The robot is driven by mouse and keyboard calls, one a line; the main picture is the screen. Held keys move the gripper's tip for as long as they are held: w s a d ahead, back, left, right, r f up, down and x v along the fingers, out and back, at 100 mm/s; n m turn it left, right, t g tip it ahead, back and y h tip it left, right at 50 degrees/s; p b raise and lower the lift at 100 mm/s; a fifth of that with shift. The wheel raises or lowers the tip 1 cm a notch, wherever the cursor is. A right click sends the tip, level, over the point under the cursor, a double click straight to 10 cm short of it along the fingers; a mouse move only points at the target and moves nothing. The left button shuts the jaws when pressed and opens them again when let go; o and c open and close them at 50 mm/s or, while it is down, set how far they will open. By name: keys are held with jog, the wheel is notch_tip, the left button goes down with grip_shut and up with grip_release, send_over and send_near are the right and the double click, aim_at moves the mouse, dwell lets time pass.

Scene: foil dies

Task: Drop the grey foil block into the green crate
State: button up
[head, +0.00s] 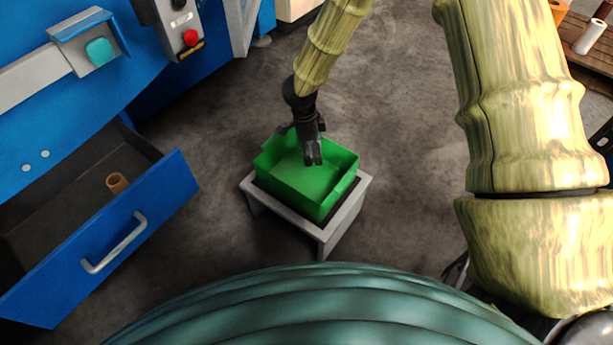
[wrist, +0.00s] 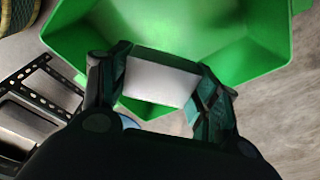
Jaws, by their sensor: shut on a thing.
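My gripper (wrist: 160,80) is shut on the grey foil block (wrist: 158,81), which shows as a pale grey face between the two fingers in the wrist view. The green crate (wrist: 262,58) lies beyond the block in that view, its inside facing me. In the head view my gripper (head: 313,158) points down over the green crate (head: 318,203), with its fingertips above the crate's opening. The block cannot be made out clearly in the head view. The crate looks empty where its floor shows.
The crate stands on a low grey stand (head: 333,237). At left, a blue drawer (head: 120,238) stands open with a small brown roll (head: 117,182) in it. A blue machine with a red button (head: 190,37) is behind it. Concrete floor around the stand is clear.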

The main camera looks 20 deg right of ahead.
jog(key=shift+f+b, duration=1.1)
jog(key=shift+f, duration=0.3)
jog(key=o, duration=0.8)
jog(key=shift+o, duration=0.2)
jog(key=shift+r, duration=0.1)
jog(key=r, duration=0.4)
jog(key=a+r, duration=0.1)
jog(key=r, duration=0.6)
jog(key=shift+w+a+r, duration=0.15)
jog(key=shift+a+r, duration=0.2)
jog(key=shift+r, duration=0.05)
